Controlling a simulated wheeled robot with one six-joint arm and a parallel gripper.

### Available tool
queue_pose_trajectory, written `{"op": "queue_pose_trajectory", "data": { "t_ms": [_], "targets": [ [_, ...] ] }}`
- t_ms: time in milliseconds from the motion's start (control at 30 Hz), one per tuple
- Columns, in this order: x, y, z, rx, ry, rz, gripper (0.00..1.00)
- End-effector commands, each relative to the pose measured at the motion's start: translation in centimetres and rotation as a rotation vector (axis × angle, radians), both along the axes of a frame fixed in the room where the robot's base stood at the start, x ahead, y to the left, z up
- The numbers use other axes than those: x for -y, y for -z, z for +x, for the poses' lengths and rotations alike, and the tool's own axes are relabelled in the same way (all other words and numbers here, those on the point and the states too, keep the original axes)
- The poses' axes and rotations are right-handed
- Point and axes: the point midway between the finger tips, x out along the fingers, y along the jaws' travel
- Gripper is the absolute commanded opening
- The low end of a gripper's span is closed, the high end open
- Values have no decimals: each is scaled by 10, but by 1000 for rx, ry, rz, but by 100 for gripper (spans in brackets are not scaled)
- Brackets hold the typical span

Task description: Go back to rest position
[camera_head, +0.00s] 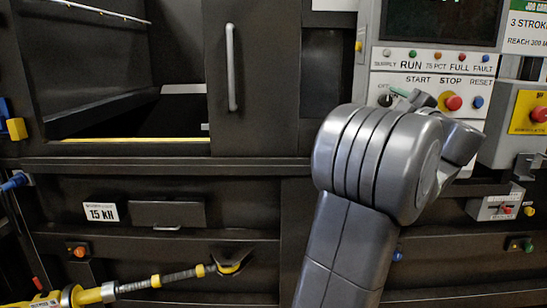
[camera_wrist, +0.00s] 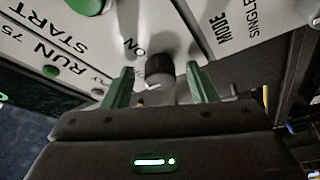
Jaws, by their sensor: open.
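My gripper (camera_wrist: 161,82) shows in the wrist view with its two green fingers apart. A black rotary knob (camera_wrist: 159,69) on the white control panel (camera_wrist: 208,62) stands between the fingertips, with a gap on each side. I cannot tell from this view how far the fingertips reach along the knob. In the head view my arm covers most of my gripper, and a green finger shows in front of the panel (camera_head: 428,80). The knob (camera_head: 385,100) shows there just left of that finger, next to the START and STOP labels.
A red button (camera_head: 453,103) and a blue button (camera_head: 478,102) sit right of my gripper. A dark screen (camera_head: 442,20) is above. An open chamber with a yellow edge (camera_head: 135,140) and a door handle (camera_head: 231,67) are at left. A yellow-grey rod (camera_head: 165,280) crosses the lower left.

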Motion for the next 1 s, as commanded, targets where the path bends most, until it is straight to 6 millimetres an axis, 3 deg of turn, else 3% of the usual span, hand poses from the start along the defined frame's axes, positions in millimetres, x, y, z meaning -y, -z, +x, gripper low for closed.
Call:
{"op": "queue_pose_trajectory", "data": {
  "t_ms": [267,800,1000],
  "targets": [
    [5,3,-11,-1,2,-12,52],
    [38,22,-103,0,3,-11,52],
    [46,27,-128,-2,0,-12,52]
  ]
}}
